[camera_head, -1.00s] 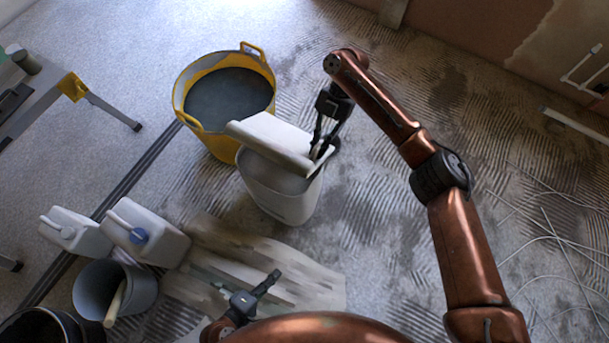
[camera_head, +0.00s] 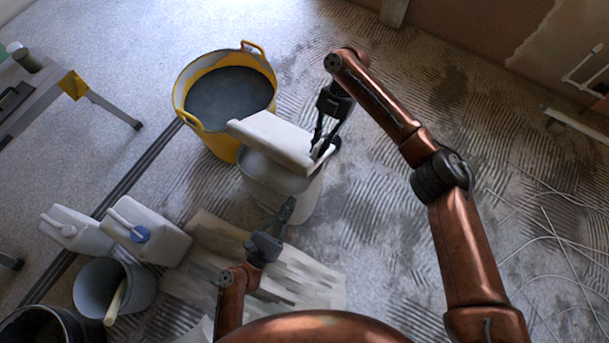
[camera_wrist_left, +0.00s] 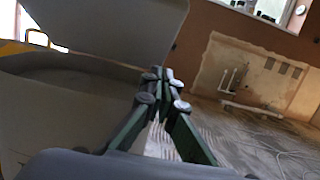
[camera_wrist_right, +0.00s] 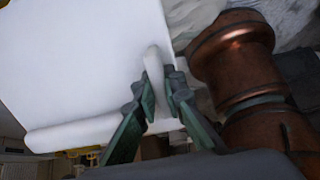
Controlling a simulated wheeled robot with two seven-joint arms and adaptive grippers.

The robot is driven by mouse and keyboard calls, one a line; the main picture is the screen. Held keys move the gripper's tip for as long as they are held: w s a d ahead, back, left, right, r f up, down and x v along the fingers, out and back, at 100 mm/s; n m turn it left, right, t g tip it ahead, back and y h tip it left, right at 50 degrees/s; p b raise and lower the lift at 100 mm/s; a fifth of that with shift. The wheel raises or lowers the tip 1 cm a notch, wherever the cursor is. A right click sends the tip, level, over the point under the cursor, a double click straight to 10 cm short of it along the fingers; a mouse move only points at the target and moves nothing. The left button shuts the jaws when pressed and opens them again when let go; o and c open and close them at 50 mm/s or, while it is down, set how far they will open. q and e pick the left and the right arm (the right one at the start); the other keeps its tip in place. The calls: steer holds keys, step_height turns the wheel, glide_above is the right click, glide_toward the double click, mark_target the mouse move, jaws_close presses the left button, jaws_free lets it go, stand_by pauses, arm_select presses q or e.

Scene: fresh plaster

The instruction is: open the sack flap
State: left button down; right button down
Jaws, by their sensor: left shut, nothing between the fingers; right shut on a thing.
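The white sack (camera_head: 297,208) stands open-topped on the floor, its grey inside (camera_head: 278,176) showing. Its flap (camera_head: 270,136) is raised and tilted along the far side of the mouth. My right gripper (camera_head: 318,152) is shut on the flap at its right end; in the right wrist view the fingers (camera_wrist_right: 160,92) pinch a rounded white edge piece of the flap (camera_wrist_right: 75,60). My left gripper (camera_head: 286,208) is shut and empty at the sack's front. In the left wrist view its fingertips (camera_wrist_left: 160,85) meet beside the sack's mouth, below the flap (camera_wrist_left: 110,25).
A yellow tub (camera_head: 222,138) of grey liquid stands just behind the sack. Two white jugs (camera_head: 150,230) and a grey bucket (camera_head: 112,285) stand at the left. A stained board (camera_head: 305,280) lies in front. Loose cables (camera_head: 560,240) lie on the right floor.

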mark_target(307, 171)
arm_select(q)
steer(key=shift+w+d+r, duration=0.7)
steer(key=shift+w+d, duration=0.15)
steer(key=shift+w, duration=0.3)
steer(key=shift+w+d+r, duration=0.75)
steer(key=shift+w+d, duration=0.15)
steer(key=shift+w, duration=0.3)
steer(key=shift+w+d+r, duration=0.7)
steer(key=shift+w+d, duration=0.15)
steer(key=shift+w, duration=0.3)
steer(key=shift+w+d+r, duration=0.15)
steer(key=shift+w+r, duration=0.05)
steer(key=shift+r, duration=0.2)
steer(key=shift+w+d+r, duration=0.15)
steer(key=shift+w+r, duration=0.05)
steer(key=shift+r, duration=0.2)
steer(key=shift+d+r, duration=0.1)
steer(key=shift+r, duration=0.2)
arm_select(e)
steer(key=shift+s+f, duration=0.15)
steer(key=c, duration=2.1)
jaws_free()
steer(key=shift+a+f, duration=0.1)
steer(key=shift+o, duration=0.6)
